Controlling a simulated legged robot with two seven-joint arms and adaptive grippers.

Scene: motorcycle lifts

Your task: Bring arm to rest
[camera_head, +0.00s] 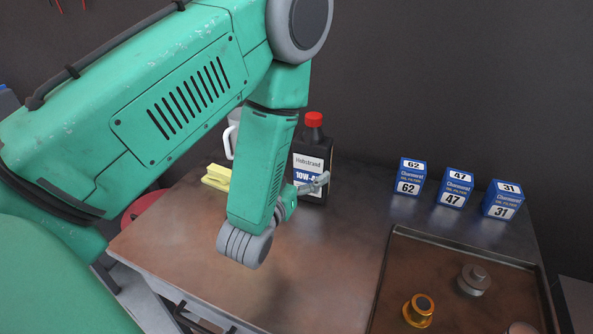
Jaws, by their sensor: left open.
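My left arm comes in from the left and bends down over the workbench (310,260). My left gripper (318,184) shows only in part behind the forearm, as grey fingers in front of the oil bottle's label. It is open, and I see nothing held in it. The black oil bottle (313,150) with a red cap stands upright at the back of the bench. Whether the fingers touch the bottle, I cannot tell. My right gripper is not in view.
Three blue filter boxes stand at the back right: 62 (409,177), 47 (454,188) and 31 (502,200). A brown tray (385,285) at the front right holds a gold cap (418,310) and a grey part (473,280). A yellow object (216,177) and a white jug (229,142) are partly hidden.

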